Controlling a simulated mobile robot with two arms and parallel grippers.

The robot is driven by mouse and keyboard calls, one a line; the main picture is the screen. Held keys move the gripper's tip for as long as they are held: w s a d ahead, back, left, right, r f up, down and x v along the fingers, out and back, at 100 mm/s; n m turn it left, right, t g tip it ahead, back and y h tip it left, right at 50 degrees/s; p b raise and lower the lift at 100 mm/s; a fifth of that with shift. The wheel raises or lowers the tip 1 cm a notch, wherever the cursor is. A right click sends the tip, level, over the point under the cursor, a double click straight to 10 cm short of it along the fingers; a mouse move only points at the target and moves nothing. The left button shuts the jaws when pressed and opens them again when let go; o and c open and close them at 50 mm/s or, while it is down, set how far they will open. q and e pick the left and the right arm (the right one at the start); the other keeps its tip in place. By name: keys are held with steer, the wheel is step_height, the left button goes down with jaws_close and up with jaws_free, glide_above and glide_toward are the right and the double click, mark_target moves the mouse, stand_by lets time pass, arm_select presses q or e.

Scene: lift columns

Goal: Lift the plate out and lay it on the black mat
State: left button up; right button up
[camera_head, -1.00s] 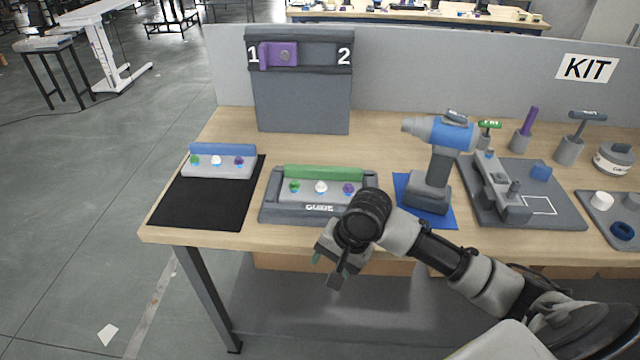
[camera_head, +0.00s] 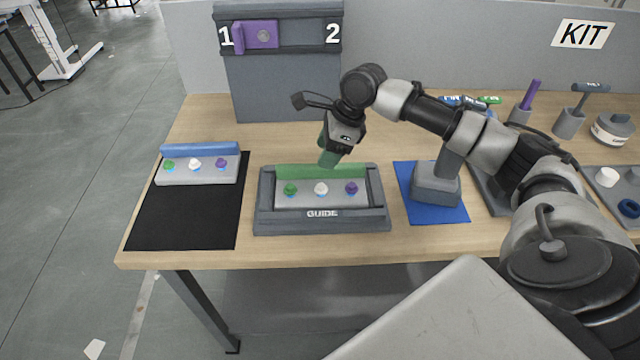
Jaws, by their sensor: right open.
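A grey plate with a green bar along its back (camera_head: 305,194) sits in the dark grey guide frame (camera_head: 270,226). Green, white and purple knobs stand in a row on it. The black mat (camera_head: 190,216) lies left of the guide. A similar plate with a blue bar (camera_head: 200,174) lies across the mat's back edge. My left gripper is not in view.
A dark board with a purple slider (camera_head: 262,36) between 1 and 2 stands behind. Right of the guide, a drill (camera_head: 436,186) stands on a blue mat, partly hidden by my right arm. Several tools stand further right. The mat's front is clear.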

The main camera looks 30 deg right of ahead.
steer(key=x, duration=0.4)
steer(key=shift+s+d+f, duration=0.1)
steer(key=shift+d+f, duration=0.05)
steer(key=shift+f, duration=0.4)
steer(key=shift+c, duration=1.7)
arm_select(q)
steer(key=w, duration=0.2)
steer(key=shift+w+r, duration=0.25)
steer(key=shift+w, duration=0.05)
arm_select(e)
jaws_close()
